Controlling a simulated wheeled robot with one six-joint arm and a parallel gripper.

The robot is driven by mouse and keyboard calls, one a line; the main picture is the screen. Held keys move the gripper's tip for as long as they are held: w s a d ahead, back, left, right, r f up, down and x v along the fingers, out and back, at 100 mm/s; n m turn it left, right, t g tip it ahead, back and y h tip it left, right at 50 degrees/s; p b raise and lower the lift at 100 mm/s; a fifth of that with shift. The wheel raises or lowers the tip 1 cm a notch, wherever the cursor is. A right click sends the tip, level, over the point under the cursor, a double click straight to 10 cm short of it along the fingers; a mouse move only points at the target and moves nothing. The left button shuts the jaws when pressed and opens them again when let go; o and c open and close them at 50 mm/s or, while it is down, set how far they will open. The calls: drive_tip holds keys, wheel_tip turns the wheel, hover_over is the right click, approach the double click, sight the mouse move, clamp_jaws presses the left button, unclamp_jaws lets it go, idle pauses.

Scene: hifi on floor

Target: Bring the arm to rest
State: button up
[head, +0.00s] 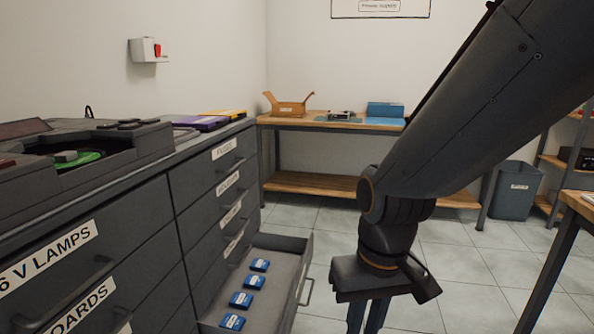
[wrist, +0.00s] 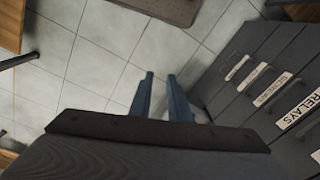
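My arm reaches in from the upper right of the head view, bent at the wrist, with my gripper (head: 368,318) pointing down over the floor. The fingertips are cut off by the lower edge there. In the wrist view my gripper (wrist: 160,77) shows two fingers apart, with bare floor tiles between them and nothing held. The gripper is right of the open drawer (head: 291,262) and appears clear of it.
The drawer holds several blue boxes (head: 241,299) and juts from the grey cabinet (head: 135,247). A workbench (head: 290,122) stands at the back, a bin (head: 514,192) right of it. A table (head: 577,207) edges in at right. Tiled floor (head: 465,262) is open between.

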drive_tip(key=s+d+r+m+p, duration=0.2)
drive_tip(key=d+r+p, duration=0.6)
drive_tip(key=p, duration=0.4)
drive_tip(key=shift+d+r+h, duration=0.25)
drive_tip(key=shift+r+h, duration=0.15)
drive_tip(key=shift+r, duration=0.5)
drive_tip(key=shift+s, duration=0.1)
